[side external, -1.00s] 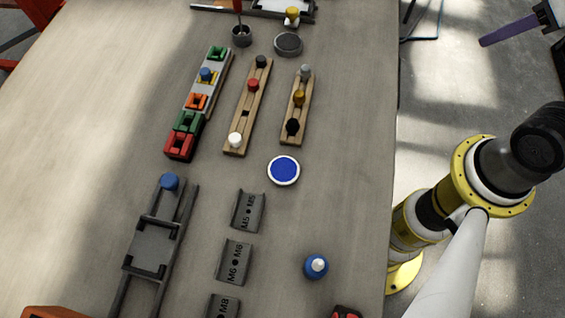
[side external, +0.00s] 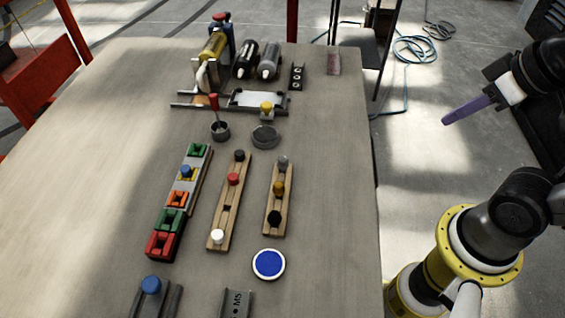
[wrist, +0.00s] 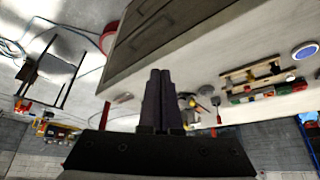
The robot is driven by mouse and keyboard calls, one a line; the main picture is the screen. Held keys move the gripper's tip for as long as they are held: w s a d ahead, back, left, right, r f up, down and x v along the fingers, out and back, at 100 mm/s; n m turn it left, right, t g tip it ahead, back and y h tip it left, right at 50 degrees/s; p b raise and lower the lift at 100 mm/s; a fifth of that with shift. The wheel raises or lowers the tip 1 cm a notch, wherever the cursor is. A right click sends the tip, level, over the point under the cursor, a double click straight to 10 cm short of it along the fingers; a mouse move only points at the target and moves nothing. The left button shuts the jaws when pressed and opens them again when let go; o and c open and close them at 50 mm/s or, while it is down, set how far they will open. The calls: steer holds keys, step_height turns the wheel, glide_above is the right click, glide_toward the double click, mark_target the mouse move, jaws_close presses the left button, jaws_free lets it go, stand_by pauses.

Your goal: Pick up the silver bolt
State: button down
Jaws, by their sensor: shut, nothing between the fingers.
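A light grey knob-like piece (side external: 283,161), which looks like the silver bolt, stands at the far end of the right wooden rack (side external: 267,234). A yellow-brown piece (side external: 278,188) and a black piece (side external: 274,218) stand nearer in the same rack. My gripper (side external: 447,120) is to the right, beyond the table's right edge and well away from the rack. Its purple fingers are together and empty; they also show shut in the wrist view (wrist: 160,74).
The left wooden rack (side external: 225,218) holds dark, red (side external: 233,179) and white (side external: 217,237) pieces. Coloured blocks (side external: 163,245) line up on its left. A blue disc (side external: 268,264) lies in front. Motors (side external: 269,56) and a clamp stand at the back. The table's right strip is clear.

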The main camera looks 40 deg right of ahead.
steer(key=c, duration=0.7)
jaws_free()
steer(key=shift+c, duration=0.2)
